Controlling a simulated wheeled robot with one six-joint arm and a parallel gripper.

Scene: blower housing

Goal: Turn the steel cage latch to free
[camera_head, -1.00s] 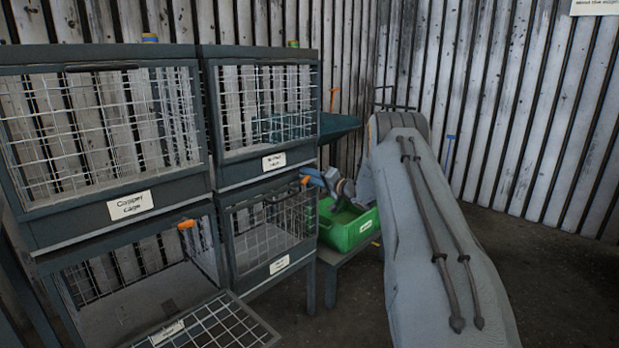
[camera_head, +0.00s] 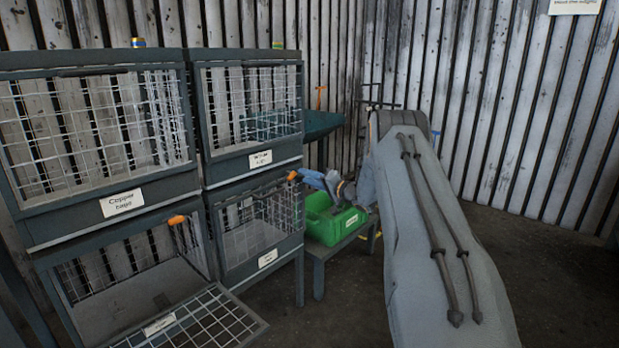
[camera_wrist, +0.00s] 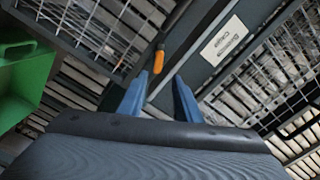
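Four mesh cages stand in two rows; no label can be read surely as steel. The lower right cage (camera_head: 262,279) has an orange latch handle (camera_head: 293,176) at its top right corner. My gripper (camera_head: 318,179) is just right of this handle. In the wrist view, the orange handle (camera_wrist: 158,61) lies ahead of and between the blue fingertips of my gripper (camera_wrist: 163,76), which are spread apart and hold nothing. A gap seems to remain between fingers and handle. A label (camera_wrist: 223,40) beside it is rotated and hard to read.
The lower left cage's door (camera_head: 205,322) hangs open, with another orange handle (camera_head: 177,220) above it. The upper left cage label (camera_head: 122,203) starts with "Copper". A green bin (camera_head: 331,226) on a low stand sits under my gripper. Bare floor lies at right.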

